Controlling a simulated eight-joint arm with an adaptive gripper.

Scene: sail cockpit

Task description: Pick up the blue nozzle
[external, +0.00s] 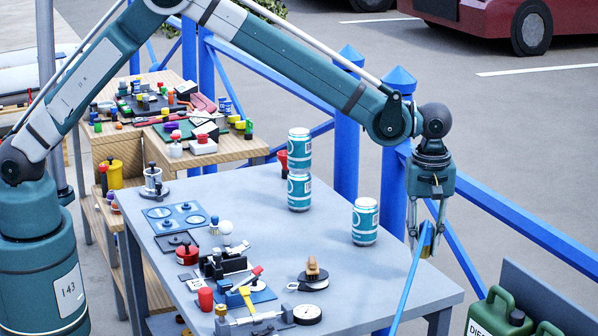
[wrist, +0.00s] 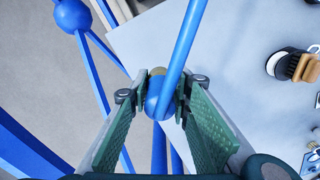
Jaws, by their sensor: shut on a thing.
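The blue nozzle (external: 408,284) is a long thin blue tube with a thicker blue end and a small yellowish part. My gripper (external: 424,244) is shut on its thick end, above and beside the right edge of the grey table. The tube slants down and left from the fingers in the external view, and its lower end is cut off by the frame. In the wrist view the nozzle (wrist: 184,48) runs up from between the green-padded fingers of my gripper (wrist: 162,97). Its thick rounded end sits between the pads.
Cans (external: 364,221) stand on the grey table (external: 330,240), two of them stacked. A brush (external: 312,272), gauge and small tools lie at its front. Blue railing (external: 520,215) runs behind and right. Green canisters (external: 497,312) stand lower right. A cluttered wooden table (external: 235,153) is behind left.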

